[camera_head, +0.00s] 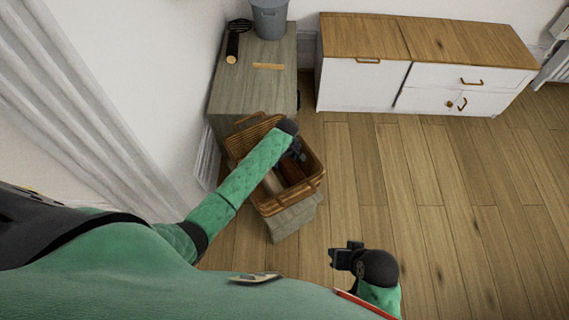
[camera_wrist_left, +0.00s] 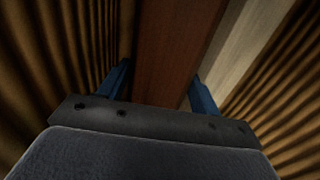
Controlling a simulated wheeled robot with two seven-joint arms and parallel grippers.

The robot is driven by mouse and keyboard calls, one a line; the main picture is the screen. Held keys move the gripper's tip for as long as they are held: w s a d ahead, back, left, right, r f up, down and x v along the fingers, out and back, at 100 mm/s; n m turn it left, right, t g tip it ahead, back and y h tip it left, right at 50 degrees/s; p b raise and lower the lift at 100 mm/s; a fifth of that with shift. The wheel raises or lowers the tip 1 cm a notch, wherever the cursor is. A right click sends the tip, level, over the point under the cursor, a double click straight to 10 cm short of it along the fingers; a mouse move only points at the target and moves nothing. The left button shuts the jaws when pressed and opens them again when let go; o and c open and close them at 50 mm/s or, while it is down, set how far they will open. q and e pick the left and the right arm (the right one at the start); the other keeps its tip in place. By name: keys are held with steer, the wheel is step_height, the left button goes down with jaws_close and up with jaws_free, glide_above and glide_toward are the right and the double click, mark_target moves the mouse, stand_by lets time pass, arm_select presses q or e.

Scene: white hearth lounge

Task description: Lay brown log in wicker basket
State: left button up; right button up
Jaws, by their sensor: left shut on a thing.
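My left gripper (camera_head: 298,154) reaches down into the basket. In the left wrist view its two blue fingers (camera_wrist_left: 162,85) are closed on either side of the brown log (camera_wrist_left: 178,45). The log lies lengthwise between ribbed wicker walls, and its lower end is hidden by the gripper. A paler log (camera_wrist_left: 238,50) lies beside it on the right. My right gripper (camera_head: 342,257) hangs above the floor away from the basket; its jaw opening is unclear.
A grey wooden cabinet (camera_head: 267,90) stands behind the basket, carrying a grey bucket (camera_head: 269,18), a dark brush-like tool (camera_head: 235,42) and a small wooden strip (camera_head: 268,66). A white sideboard (camera_head: 362,84) stands at the back. The wood floor (camera_head: 440,190) on the right is clear.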

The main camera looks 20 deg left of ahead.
arm_select(q)
steer(key=shift+f, duration=1.2)
steer(key=shift+f, duration=0.1)
steer(key=o, duration=1.3)
steer(key=r, duration=1.2)
steer(key=shift+w+d+r, duration=0.1)
steer(key=shift+w, duration=0.1)
